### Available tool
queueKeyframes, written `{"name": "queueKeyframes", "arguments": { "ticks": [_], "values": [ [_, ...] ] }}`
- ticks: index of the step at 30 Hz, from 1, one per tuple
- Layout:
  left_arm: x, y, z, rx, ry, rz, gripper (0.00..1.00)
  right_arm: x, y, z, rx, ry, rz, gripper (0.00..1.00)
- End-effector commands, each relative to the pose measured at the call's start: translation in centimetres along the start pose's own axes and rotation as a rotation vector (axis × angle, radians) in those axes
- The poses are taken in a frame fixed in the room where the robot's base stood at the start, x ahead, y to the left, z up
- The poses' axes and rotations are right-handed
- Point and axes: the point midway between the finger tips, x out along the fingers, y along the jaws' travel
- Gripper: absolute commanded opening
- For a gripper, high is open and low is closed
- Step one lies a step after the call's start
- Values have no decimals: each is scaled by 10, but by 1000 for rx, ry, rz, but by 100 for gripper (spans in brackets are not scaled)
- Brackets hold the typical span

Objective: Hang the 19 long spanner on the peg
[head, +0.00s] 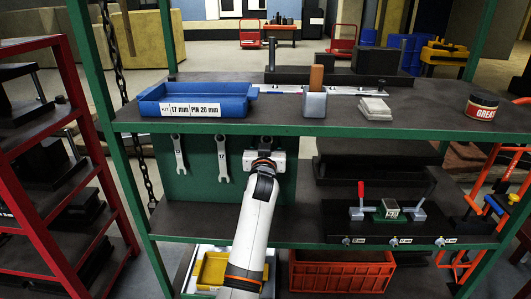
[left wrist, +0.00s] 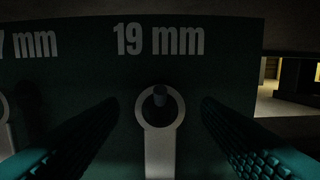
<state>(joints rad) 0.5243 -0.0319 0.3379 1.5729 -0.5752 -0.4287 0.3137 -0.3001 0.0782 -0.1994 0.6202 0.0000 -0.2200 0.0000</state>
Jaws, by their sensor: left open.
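In the left wrist view, a pale spanner (left wrist: 160,152) hangs against the dark green board below the "19 mm" label (left wrist: 158,39). Its ring end is around the peg (left wrist: 160,96), and its shank runs straight down out of the picture. My left gripper (left wrist: 160,108) is open, one finger on each side of the spanner and apart from it. In the head view, my left gripper (head: 264,157) is at the right part of the green board and hides this spanner and peg. My right gripper is not in view.
Two other spanners, a left one (head: 179,154) and one marked 17 (head: 222,158), hang on the board beside my gripper. The upper shelf (head: 240,124) overhangs it, with a blue kit tray (head: 195,92) on top. A clamp fixture (head: 390,210) stands on the lower shelf.

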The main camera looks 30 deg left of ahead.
Motion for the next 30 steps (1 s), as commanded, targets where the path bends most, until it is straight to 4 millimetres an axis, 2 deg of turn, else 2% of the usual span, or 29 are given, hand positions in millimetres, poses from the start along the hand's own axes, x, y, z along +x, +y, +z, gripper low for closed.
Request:
{"name": "queueKeyframes", "arguments": {
  "ticks": [12, 15, 19, 26, 28, 30],
  "values": [
    [-82, -1, -2, -2, 1, -1, 58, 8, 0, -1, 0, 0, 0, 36],
    [-98, 0, -2, -2, 2, -1, 58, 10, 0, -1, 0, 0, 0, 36],
    [-110, 0, -1, -1, 0, -1, 58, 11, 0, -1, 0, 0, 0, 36],
    [-114, 0, 0, 0, 0, -1, 58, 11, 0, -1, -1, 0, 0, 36],
    [-117, 0, -6, 5, 17, -5, 58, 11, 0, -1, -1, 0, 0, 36],
    [-127, 1, -22, 22, 69, -19, 58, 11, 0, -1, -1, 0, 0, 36]
  ]
}}
